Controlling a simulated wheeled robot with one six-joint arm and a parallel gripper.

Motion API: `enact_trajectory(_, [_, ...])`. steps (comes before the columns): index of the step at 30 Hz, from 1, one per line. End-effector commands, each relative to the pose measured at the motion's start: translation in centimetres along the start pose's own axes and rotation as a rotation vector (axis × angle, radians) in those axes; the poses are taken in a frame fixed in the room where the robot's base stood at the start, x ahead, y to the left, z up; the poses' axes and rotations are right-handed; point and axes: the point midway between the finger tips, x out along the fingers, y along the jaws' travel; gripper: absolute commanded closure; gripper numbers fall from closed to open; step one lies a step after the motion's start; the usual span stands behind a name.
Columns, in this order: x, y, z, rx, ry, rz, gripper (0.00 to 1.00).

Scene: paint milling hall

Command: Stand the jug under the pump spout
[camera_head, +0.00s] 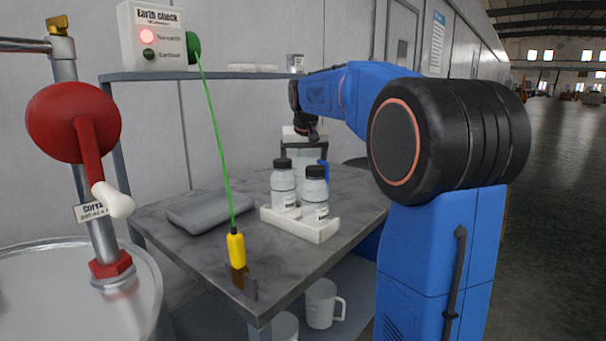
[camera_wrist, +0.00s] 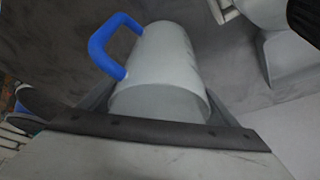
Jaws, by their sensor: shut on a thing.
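A whitish jug with a blue handle (camera_wrist: 160,72) is between the jaws of my gripper (camera_head: 304,150) in the wrist view. In the head view its body (camera_head: 305,168) and blue handle show behind two bottles, partly hidden, over the far part of the table. My gripper is shut on the jug; I cannot tell whether the jug touches the table. The red hand pump (camera_head: 73,122) with a white crank grip stands on a drum at the left. A brass fitting (camera_head: 60,26) tops its pipe. I cannot make out the spout's opening.
Two dark-capped bottles (camera_head: 314,190) stand in a white tray (camera_head: 321,236) on the grey table (camera_head: 165,222). The earth check box (camera_head: 152,35) glows red. Another jug (camera_head: 321,304) stands below the table.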

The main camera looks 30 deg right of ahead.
Motion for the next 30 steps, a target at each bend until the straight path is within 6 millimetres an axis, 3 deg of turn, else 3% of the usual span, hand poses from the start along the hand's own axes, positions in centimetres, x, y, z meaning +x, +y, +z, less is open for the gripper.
enact_trajectory(3, [1.0,0.0,0.5,0.0,0.0,0.0,0.41])
enact_trajectory(14, [1.3,0.0,0.6,0.0,0.0,0.0,0.41])
enact_trajectory(15, [1.3,0.0,0.5,0.0,0.001,0.0,0.1])
enact_trajectory(17, [1.3,0.0,0.5,0.0,0.001,0.0,0.0])
enact_trajectory(26, [1.0,0.0,0.4,0.0,0.001,0.0,0.0])
enact_trajectory(30, [-0.3,0.0,0.4,0.0,0.003,0.0,0.0])
